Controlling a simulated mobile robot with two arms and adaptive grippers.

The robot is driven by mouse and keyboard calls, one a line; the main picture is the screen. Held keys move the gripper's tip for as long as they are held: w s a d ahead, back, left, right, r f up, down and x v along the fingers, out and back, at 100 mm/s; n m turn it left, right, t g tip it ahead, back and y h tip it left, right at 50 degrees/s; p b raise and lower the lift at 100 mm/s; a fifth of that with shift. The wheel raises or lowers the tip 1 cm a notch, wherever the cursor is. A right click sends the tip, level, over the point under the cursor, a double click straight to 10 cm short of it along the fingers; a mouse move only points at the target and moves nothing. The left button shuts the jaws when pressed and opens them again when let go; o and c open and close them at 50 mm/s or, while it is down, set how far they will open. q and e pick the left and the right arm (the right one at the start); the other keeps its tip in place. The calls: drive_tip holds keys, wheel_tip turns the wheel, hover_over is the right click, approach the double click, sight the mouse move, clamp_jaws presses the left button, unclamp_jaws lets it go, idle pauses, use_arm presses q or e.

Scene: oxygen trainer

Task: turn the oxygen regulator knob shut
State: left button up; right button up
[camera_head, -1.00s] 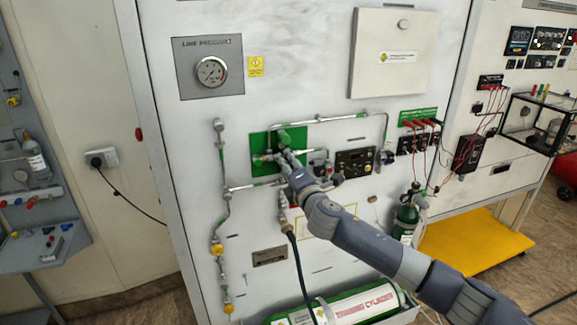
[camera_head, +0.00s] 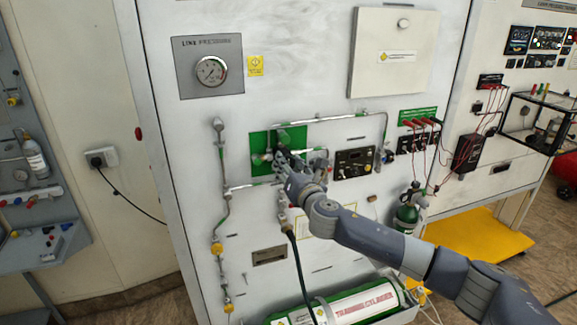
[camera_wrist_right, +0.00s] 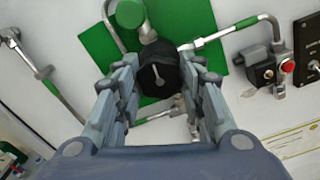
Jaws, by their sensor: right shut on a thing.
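The black regulator knob (camera_wrist_right: 159,70) with a pale pointer mark shows in the right wrist view, in front of the green backing plate (camera_wrist_right: 204,22). My right gripper (camera_wrist_right: 160,78) has one finger on each side of the knob and is shut on it. In the head view my right gripper (camera_head: 283,162) is at the lower right of the green plate (camera_head: 262,143). There the fingers mostly hide the knob. The knob's exact setting is hard to read. My left gripper is in neither view.
Metal pipes run around the plate, with a line pressure gauge (camera_head: 211,70) above left. A black control box (camera_head: 355,163) sits close on the right. A dark hose (camera_head: 299,275) hangs below, over a green training cylinder (camera_head: 365,304).

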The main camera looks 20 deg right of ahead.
drive_tip(key=shift+n, duration=0.5)
drive_tip(key=o, duration=1)
drive_tip(key=shift+o, duration=0.2)
drive_tip(key=s, duration=1.2)
drive_tip(key=shift+d, duration=0.2)
